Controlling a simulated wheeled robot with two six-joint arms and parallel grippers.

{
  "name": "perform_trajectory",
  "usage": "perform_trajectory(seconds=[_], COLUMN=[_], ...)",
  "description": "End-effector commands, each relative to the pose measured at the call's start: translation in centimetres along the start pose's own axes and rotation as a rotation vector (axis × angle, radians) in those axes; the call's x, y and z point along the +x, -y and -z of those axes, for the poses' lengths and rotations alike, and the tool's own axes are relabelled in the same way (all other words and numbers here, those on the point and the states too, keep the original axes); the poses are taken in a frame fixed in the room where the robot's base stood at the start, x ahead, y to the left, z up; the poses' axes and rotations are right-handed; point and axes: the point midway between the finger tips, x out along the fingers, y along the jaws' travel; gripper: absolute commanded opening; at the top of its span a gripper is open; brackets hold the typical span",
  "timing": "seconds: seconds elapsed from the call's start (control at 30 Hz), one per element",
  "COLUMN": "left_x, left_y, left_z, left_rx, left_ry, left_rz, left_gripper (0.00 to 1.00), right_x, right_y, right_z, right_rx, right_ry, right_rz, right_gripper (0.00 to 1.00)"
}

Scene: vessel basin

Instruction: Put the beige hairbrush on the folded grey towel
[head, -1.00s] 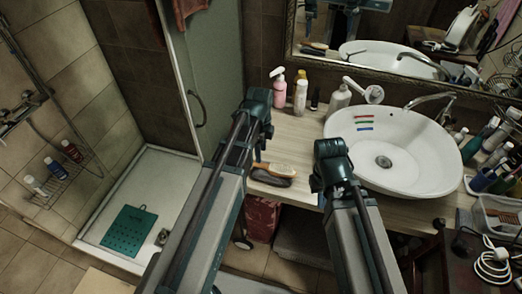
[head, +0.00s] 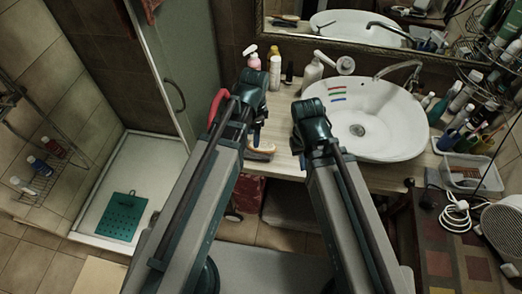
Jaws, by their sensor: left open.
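The beige hairbrush (head: 262,149) lies at the front edge of the wooden counter, just right of my left arm. Its lighter part shows, with a dark part below it; the left end is hidden by the arm. My left gripper (head: 256,136) is mostly hidden behind its own arm, open, close to the brush; I cannot tell whether it touches. My right arm stands in front of the basin's left side, and its gripper is hidden. I cannot make out a folded grey towel for certain.
The white basin (head: 364,134) stands right of the brush. A red curved thing (head: 217,104) shows beside my left arm. A shower tray with a green mat (head: 122,217) is at left.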

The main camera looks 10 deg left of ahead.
Motion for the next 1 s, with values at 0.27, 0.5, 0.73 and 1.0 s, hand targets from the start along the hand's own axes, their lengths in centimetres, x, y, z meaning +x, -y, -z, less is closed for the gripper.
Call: perform_trajectory(seconds=[0.27, 0.5, 0.73, 1.0], left_x=[-0.1, -0.1, -0.1, 1.8], left_y=[-7.6, -9.7, -9.8, -9.7], left_z=[0.2, 0.2, 0.2, 0.3], left_rx=[-0.521, -0.72, -0.738, -0.735], left_ry=[0.042, 0.051, 0.051, 0.051], left_rz=[0.033, 0.053, 0.054, 0.054], left_gripper=[0.57, 0.57, 0.57, 0.57], right_x=[0.0, 0.0, 0.0, 1.9], right_y=[0.0, 0.0, 0.0, 0.2], right_z=[0.0, 0.0, 0.0, 0.1], right_rx=[0.0, 0.0, 0.0, -0.001], right_ry=[0.0, 0.0, 0.0, 0.0], right_rz=[0.0, 0.0, 0.0, 0.0], right_gripper=[0.0, 0.0, 0.0, 0.0])
